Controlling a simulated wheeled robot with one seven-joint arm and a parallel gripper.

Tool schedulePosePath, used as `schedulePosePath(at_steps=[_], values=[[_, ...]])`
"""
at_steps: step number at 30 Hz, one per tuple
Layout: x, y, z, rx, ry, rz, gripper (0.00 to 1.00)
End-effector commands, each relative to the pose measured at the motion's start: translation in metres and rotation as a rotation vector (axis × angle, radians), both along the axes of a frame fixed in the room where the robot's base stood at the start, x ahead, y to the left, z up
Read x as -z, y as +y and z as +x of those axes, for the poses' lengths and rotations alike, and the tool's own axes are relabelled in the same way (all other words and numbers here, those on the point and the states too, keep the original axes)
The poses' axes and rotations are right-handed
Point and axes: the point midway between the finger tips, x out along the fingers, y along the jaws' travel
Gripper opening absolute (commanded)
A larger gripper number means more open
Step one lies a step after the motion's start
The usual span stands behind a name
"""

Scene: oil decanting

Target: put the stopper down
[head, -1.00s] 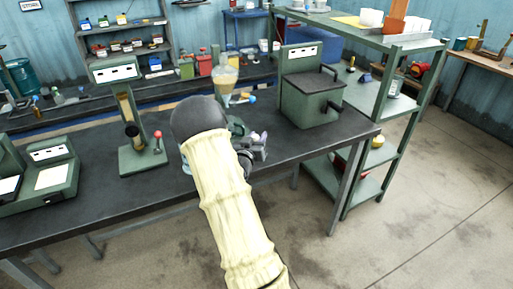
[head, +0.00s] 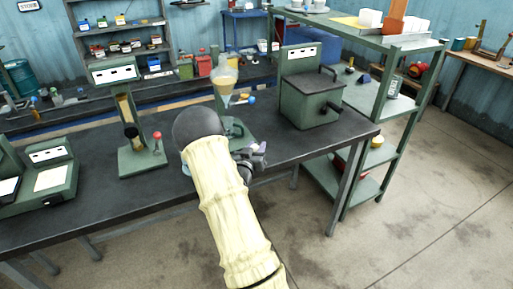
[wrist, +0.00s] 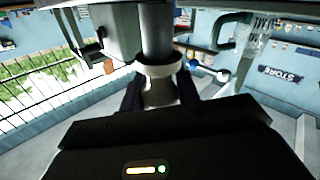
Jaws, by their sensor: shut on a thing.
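My gripper (head: 256,158) is low over the front edge of the dark workbench (head: 95,205), at the end of my cream-sleeved arm. It is shut on a small pale piece, which I take for the stopper (head: 262,147). In the wrist view the pale stopper (wrist: 160,92) sits between the two dark fingers, below a white collar and a grey cylinder. I cannot tell whether it touches the bench.
A green lidded box (head: 311,100) stands to the right on the bench. A green column device (head: 135,140) with a red-knobbed lever is to the left. A blue ball knob (head: 252,100) is near the funnel; green shelving (head: 385,130) stands at the right.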

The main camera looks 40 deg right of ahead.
Motion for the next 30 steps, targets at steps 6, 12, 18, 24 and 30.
schedulePosePath(at_steps=[6, 12, 18, 24, 30], values=[[0.002, 0.000, 0.000, 0.000, 0.000, 0.000, 0.53], [0.002, 0.000, 0.000, 0.000, 0.000, 0.000, 0.53], [0.001, 0.000, 0.000, 0.000, 0.001, 0.000, 0.53], [0.005, 0.019, -0.011, -0.002, 0.003, 0.001, 0.53], [0.005, 0.051, -0.031, -0.003, 0.000, 0.000, 0.53]])
